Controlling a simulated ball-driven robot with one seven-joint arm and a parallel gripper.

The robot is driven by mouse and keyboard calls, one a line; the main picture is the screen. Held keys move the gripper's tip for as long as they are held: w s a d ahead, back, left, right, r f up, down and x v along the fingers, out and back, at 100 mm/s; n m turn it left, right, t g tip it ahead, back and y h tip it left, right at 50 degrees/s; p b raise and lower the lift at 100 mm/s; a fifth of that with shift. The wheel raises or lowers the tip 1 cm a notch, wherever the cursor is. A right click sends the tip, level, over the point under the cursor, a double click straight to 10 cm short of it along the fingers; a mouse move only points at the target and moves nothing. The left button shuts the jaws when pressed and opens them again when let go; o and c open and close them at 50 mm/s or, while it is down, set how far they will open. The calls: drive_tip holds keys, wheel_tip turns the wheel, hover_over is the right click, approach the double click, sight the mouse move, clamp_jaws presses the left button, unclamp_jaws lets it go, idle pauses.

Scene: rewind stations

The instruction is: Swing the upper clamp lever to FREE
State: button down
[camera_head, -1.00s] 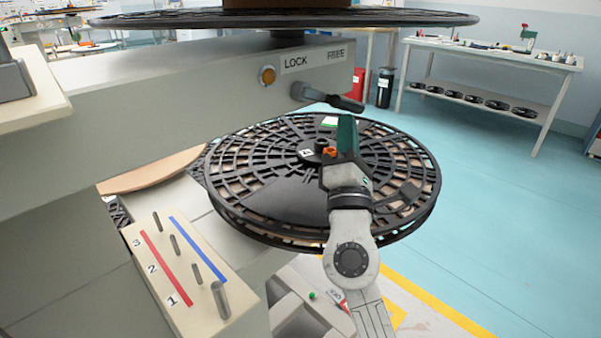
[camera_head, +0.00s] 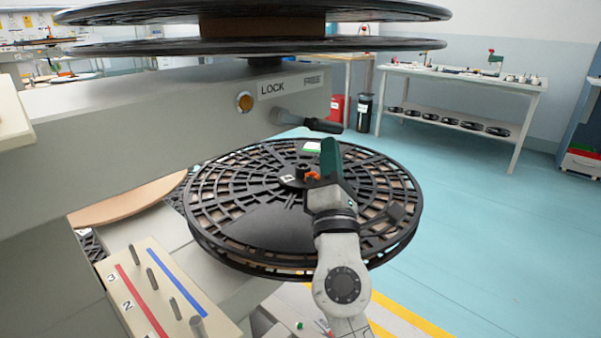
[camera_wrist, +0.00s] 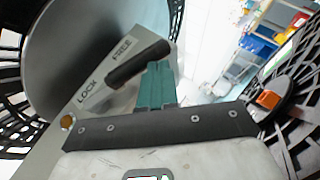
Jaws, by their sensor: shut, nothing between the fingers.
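The upper clamp lever (camera_head: 322,125) has a black handle on a grey pivot, on the side of the grey beam. Its handle points right and slightly down, below the FREE label (camera_head: 311,81); the LOCK label (camera_head: 272,87) is to the left. The lever (camera_wrist: 138,64) also shows in the wrist view, its handle end nearest my fingers. My gripper (camera_head: 330,142) has teal fingers that are shut and empty, just below the handle's outer end. In the wrist view my gripper (camera_wrist: 158,68) reaches close to the handle; I cannot tell whether they touch.
A black reel (camera_head: 260,238) lies flat below and behind my gripper. Another large reel (camera_head: 150,46) is above the beam. An amber button (camera_head: 245,102) sits left of the labels. A pegged panel (camera_head: 150,270) is at lower left. Open floor (camera_head: 480,220) lies right.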

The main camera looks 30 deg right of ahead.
drive_tip(key=b+v, duration=0.2)
drive_tip(key=v, duration=0.8)
drive_tip(key=shift+a+f, duration=0.15)
drive_tip(key=shift+a, duration=0.05)
